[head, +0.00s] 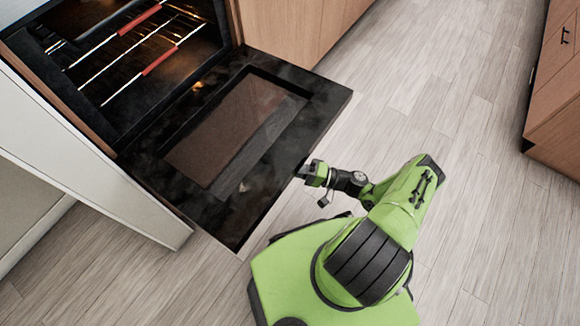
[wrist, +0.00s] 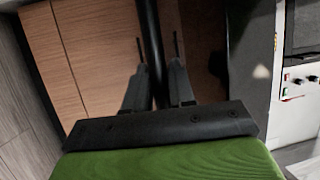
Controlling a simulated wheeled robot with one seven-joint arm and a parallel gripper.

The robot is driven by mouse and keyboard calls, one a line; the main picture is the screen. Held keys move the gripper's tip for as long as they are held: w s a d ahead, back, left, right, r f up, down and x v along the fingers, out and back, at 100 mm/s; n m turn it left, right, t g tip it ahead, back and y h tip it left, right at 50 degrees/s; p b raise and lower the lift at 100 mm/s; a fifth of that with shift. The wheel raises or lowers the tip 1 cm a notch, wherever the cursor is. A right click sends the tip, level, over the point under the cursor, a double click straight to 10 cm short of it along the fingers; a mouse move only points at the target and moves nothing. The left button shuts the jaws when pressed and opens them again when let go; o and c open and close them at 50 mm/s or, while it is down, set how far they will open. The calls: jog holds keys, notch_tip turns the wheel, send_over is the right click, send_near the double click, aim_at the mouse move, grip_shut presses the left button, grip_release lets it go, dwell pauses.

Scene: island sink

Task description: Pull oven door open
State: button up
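The oven door (head: 283,150) is black with a dark window, and it is swung down to a roughly flat position in front of the oven (head: 100,104). The cavity is open to view. My gripper (head: 308,173) is at the outer edge of the door, at its right side in the head view. In the wrist view, the two fingers of my gripper (wrist: 158,70) stand apart on either side of a long dark bar (wrist: 150,35), which looks like the door's edge or handle. A gap shows beside the right finger. Contact is hard to judge.
Oven racks (head: 135,50) with red strips show inside the lit cavity. Wooden cabinets (head: 292,25) stand beside the oven, and more drawers (head: 558,95) are at the far right. A white panel (head: 100,165) borders the door's left. The wood floor (head: 420,80) between is clear.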

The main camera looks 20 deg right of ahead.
aim_at(290, 158)
grip_shut()
jog(key=shift+m+h, duration=0.3)
jog(key=shift+h, duration=0.5)
notch_tip(290, 158, up, 7)
jog(key=p, duration=0.7)
jog(key=shift+w+f+p, duration=0.1)
jog(key=shift+p, duration=0.25)
jog(key=shift+f, duration=0.1)
jog(key=o, duration=0.6)
grip_release()
